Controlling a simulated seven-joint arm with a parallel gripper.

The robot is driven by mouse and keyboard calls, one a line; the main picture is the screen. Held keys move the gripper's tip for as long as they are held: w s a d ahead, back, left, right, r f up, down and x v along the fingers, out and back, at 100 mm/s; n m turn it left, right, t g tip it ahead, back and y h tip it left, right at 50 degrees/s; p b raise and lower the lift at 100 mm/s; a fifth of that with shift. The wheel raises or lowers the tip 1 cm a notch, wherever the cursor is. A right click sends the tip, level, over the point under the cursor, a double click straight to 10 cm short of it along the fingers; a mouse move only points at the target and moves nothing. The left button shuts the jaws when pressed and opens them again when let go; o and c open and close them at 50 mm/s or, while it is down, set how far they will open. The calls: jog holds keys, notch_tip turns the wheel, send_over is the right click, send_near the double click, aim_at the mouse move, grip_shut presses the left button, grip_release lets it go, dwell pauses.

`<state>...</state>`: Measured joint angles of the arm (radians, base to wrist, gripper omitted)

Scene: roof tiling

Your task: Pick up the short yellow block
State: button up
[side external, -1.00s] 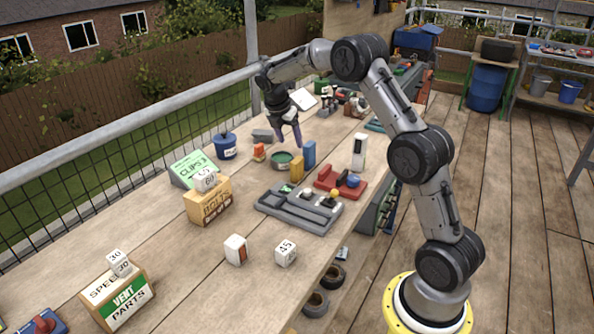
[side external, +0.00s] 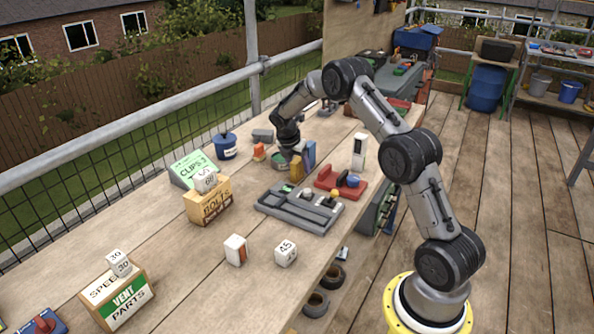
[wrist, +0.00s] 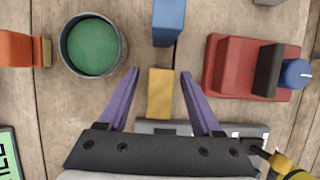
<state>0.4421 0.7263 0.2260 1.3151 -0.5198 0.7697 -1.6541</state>
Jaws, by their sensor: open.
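The short yellow block (wrist: 160,92) lies between my gripper's two purple fingers in the wrist view, with a gap on each side. It also shows in the side view (side external: 297,171), close below my gripper (side external: 298,156). In the wrist view my gripper (wrist: 159,73) is open and empty, one finger on each side of the block. The fingers are hard to make out in the side view.
A blue block (wrist: 168,22) stands just beyond the yellow one. A green-topped round tin (wrist: 92,46) is to the left, and a red device with a blue knob (wrist: 235,68) to the right. A grey tray (side external: 290,212) lies in front, close to the block.

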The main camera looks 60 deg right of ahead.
jog(key=shift+d+f, duration=0.25)
jog(key=shift+f, duration=0.3)
jog(key=shift+c, duration=0.3)
grip_shut()
jog(key=shift+r, duration=0.1)
